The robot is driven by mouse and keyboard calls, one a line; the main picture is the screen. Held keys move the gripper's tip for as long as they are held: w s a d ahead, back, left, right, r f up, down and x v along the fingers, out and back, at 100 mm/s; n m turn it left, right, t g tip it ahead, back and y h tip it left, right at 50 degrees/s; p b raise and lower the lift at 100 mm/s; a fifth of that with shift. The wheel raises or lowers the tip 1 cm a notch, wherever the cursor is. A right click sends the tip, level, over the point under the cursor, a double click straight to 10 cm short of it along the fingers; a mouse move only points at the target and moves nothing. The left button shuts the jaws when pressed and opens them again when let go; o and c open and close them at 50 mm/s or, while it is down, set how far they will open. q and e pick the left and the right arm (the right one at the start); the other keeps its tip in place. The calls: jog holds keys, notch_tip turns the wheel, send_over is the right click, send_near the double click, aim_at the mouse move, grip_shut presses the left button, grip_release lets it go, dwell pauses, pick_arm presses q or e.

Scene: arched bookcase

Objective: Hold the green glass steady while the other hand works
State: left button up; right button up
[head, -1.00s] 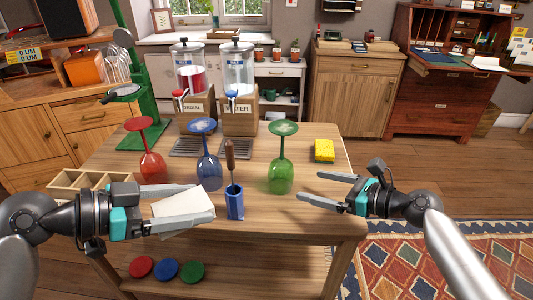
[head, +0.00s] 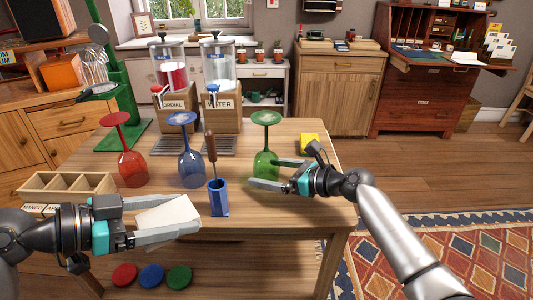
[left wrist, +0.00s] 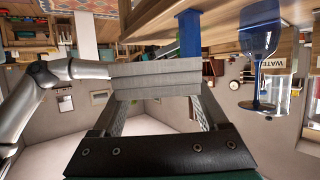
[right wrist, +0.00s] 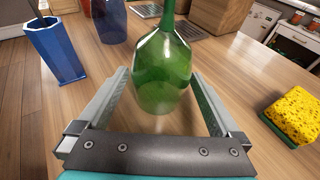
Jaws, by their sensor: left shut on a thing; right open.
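The green glass (head: 265,164) stands upside down on the table, its bowl at the bottom and its round foot on top. My right gripper (head: 263,172) is open, low beside the bowl. In the right wrist view the green bowl (right wrist: 160,72) sits between and just beyond the two open fingers, and I see no firm contact.
A blue holder (head: 219,198) with a wooden-handled tool stands left of the green glass. Blue (head: 190,168) and red (head: 132,168) glasses stand inverted farther left. A yellow sponge (head: 309,143) lies behind my right gripper. Two dispensers (head: 217,90) stand at the back. The table's right front is clear.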

jog(key=shift+c, duration=0.2)
jog(key=c, duration=0.7)
jog(key=shift+c, duration=0.2)
dwell(0.5)
